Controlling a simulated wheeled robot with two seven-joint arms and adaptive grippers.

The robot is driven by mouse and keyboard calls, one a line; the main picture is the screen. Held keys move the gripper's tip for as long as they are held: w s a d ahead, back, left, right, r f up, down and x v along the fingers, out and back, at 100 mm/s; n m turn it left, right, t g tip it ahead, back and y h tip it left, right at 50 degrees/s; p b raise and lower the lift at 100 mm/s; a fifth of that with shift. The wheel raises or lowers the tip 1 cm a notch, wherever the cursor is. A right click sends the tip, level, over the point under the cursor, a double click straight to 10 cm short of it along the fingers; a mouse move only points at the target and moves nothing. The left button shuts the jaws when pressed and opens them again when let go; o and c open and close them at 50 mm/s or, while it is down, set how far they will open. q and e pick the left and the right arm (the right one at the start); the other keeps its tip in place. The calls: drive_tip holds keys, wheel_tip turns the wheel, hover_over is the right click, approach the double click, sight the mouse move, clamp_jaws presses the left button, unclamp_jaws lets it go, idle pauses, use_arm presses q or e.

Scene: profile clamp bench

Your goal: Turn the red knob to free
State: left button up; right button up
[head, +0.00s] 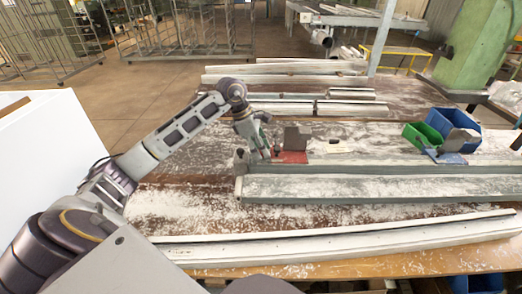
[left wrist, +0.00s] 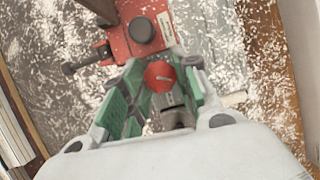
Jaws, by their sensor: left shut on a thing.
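In the left wrist view the red knob (left wrist: 159,76), round with a small light mark on top, sits between the green-padded fingers of my left gripper (left wrist: 164,70). The gripper is shut on it. Just beyond it is a red clamp body (left wrist: 122,46) with a dark round knob (left wrist: 142,30) on top and a dark side screw. In the head view my left gripper (head: 266,152) reaches down at the left end of the red clamp (head: 291,157), and the red knob is too hidden to make out. My right gripper is not in view.
Long grey profiles (head: 350,188) lie across the wooden bench, strewn with pale shavings. A grey block (head: 297,137) stands behind the clamp. A green bin (head: 422,136) and a blue bin (head: 454,122) stand at the right. More profiles (head: 290,80) lie at the back.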

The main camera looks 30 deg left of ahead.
use_arm(q)
drive_tip(key=n+t+b, duration=0.1)
drive_tip(key=n, duration=0.2)
drive_tip(key=shift+y, duration=0.4)
drive_tip(key=shift+n, duration=0.3)
drive_tip(key=shift+n+b, duration=0.45)
drive_tip(key=shift+n, duration=0.05)
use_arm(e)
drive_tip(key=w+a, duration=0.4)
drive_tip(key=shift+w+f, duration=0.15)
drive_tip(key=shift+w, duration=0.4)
use_arm(q)
drive_tip(key=shift+t, duration=0.3)
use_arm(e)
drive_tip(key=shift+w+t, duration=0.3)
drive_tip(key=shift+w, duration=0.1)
use_arm(q)
drive_tip(key=o, duration=1)
drive_tip(key=shift+d, duration=0.1)
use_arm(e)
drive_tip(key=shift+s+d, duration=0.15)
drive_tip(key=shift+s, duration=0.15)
use_arm(q)
drive_tip(key=shift+s, duration=0.1)
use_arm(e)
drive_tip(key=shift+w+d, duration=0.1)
